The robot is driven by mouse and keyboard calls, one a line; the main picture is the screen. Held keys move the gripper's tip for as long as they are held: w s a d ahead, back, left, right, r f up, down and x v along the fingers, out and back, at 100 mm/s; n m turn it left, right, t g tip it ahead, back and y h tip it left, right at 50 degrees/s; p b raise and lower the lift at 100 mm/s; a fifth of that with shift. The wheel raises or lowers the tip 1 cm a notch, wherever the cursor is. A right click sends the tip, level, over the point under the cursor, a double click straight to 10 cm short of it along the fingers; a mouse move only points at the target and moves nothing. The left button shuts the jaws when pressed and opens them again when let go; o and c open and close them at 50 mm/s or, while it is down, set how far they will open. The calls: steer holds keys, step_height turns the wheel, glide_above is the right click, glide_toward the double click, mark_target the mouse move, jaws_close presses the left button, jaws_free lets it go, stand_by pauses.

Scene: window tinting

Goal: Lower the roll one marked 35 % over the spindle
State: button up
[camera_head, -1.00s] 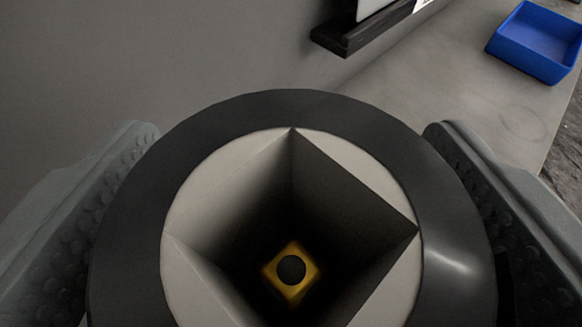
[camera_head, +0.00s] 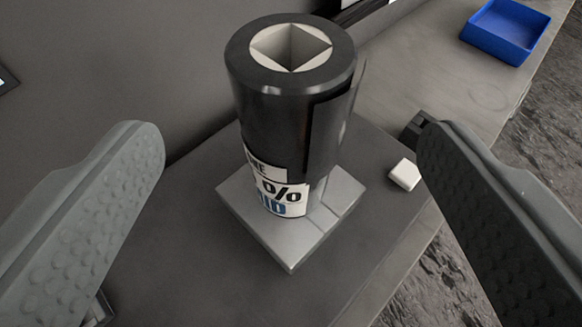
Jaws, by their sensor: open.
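A dark film roll (camera_head: 285,115) stands upright on a square grey base plate (camera_head: 290,247). Its label shows a "%" sign and part of a word; the number is out of sight. The spindle is hidden by the roll.
A small white block (camera_head: 404,174) lies on the grey bench right of the base plate. A blue tray (camera_head: 505,30) stands farther back at the upper right. A dark ledge is at the top by the wall. Bare bench (camera_head: 225,285) shows in front of the plate.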

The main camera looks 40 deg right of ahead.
steer(key=s+a+n+t+y, duration=0.2)
steer(key=s+a, duration=0.5)
steer(key=a, duration=0.4)
steer(key=s+a+n+t+y, duration=0.2)
steer(key=s+a, duration=0.4)
steer(key=a, duration=0.5)
steer(key=s+a+n+t+y, duration=0.2)
steer(key=s+a+n+y, duration=0.2)
steer(key=s+a, duration=0.3)
steer(key=a+y, duration=0.1)
steer(key=a, duration=0.4)
steer(key=shift+s+r+t, duration=0.2)
steer(key=shift+s+t, duration=0.15)
steer(key=shift+t, duration=0.05)
